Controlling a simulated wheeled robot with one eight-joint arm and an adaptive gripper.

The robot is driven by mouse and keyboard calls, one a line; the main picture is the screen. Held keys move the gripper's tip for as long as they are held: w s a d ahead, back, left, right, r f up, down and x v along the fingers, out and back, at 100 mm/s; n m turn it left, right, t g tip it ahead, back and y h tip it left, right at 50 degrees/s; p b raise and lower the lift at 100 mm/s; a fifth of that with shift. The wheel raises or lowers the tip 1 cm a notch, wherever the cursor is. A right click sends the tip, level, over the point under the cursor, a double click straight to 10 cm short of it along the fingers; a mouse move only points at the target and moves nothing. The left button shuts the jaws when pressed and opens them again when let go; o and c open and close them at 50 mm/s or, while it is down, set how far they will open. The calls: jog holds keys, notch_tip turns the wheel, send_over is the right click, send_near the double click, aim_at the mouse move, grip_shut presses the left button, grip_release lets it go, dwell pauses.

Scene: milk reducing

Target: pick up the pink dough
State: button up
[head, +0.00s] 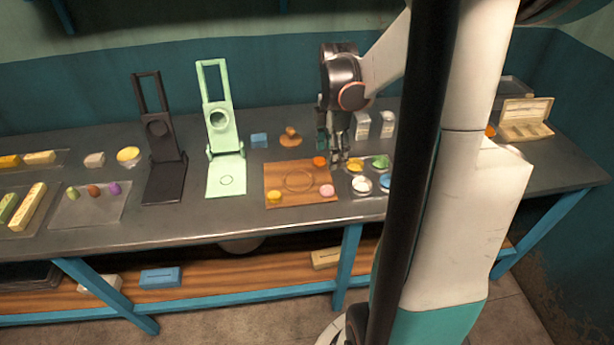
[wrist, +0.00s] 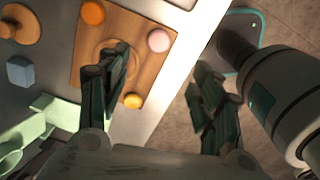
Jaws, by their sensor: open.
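The pink dough (head: 327,191) is a small round ball at the front right corner of a wooden board (head: 286,200). In the wrist view the pink dough (wrist: 158,40) lies at the right edge of the board (wrist: 146,80). My gripper (head: 340,158) is above the table, behind the board's right side. In the wrist view my gripper (wrist: 160,85) has its two dark fingers wide apart with nothing between them. The pink dough appears beyond the fingertips, not touched by them.
The board also holds a yellow ball (head: 274,196) and an orange ball (head: 319,161). A tray of colored bowls (head: 362,186) stands right of the board. A green press (head: 226,176) and a black press (head: 164,184) stand left. A blue cube (head: 259,140) sits behind.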

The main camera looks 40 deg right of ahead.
jog(key=b, duration=0.3)
send_over(327, 189)
jog(key=f, duration=0.8)
jog(key=shift+s+d+f, duration=0.2)
jog(key=shift+f, duration=0.1)
jog(key=shift+w+a+f+b, duration=0.1)
jog(key=shift+f+b, duration=0.45)
jog(key=shift+f, duration=0.8)
jog(key=shift+w+a+f+b, duration=0.1)
jog(key=shift+f+b, duration=0.45)
jog(key=shift+f, duration=0.8)
jog(key=shift+r, duration=0.1)
jog(key=c, duration=1)
